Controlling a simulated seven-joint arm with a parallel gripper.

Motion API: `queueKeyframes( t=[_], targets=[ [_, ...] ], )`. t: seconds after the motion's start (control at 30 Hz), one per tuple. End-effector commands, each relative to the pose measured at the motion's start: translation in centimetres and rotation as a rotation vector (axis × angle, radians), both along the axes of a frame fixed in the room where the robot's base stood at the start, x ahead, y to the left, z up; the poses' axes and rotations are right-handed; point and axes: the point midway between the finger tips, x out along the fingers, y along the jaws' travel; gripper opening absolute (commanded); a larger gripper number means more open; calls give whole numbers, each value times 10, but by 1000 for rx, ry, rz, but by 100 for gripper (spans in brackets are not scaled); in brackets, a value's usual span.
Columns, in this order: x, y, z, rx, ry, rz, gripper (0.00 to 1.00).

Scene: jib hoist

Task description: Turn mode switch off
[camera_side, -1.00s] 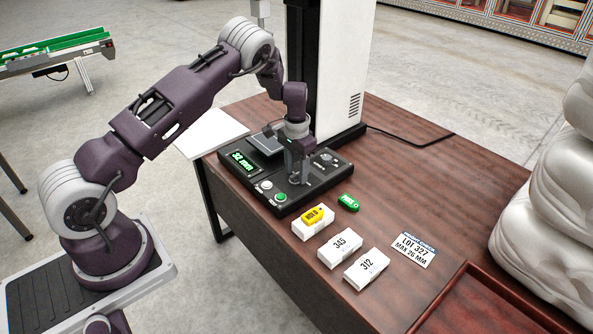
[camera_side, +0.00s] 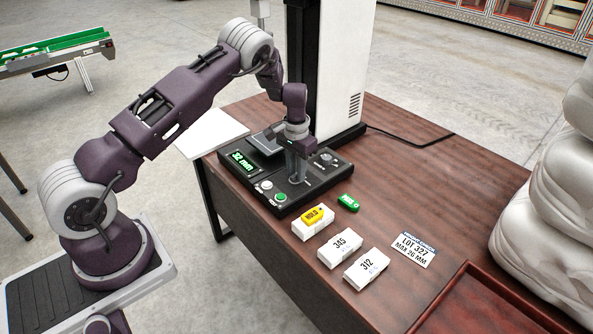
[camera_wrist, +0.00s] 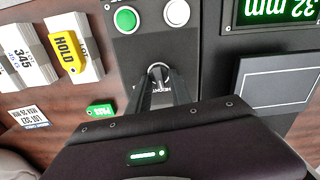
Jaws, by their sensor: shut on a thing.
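The mode switch (camera_wrist: 158,72) is a small dark rotary knob with a light pointer mark on the black control panel (camera_wrist: 125,55). In the wrist view, my gripper (camera_wrist: 160,82) reaches down to it, with its two fingers closed on the knob's sides. Printed lettering beside the knob is partly covered by the fingers. In the side view, my gripper (camera_side: 298,178) points straight down at the panel and hides the knob. The panel's green display (camera_side: 243,161) reads 32 mm.
A green button (camera_wrist: 126,19) and a white button (camera_wrist: 177,12) sit close to the knob. White card stacks, a yellow HOLD tag (camera_side: 316,214), a green PASS tag (camera_side: 348,202) and a lot label (camera_side: 413,249) lie on the table. A white column (camera_side: 338,70) stands behind.

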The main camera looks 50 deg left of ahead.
Motion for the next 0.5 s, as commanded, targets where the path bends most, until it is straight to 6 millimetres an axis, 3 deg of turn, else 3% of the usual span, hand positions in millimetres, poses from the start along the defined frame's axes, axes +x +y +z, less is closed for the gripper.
queueKeyframes(
  t=[0.5],
  targets=[
    [-1,2,1,0,1,461,0]
  ],
)
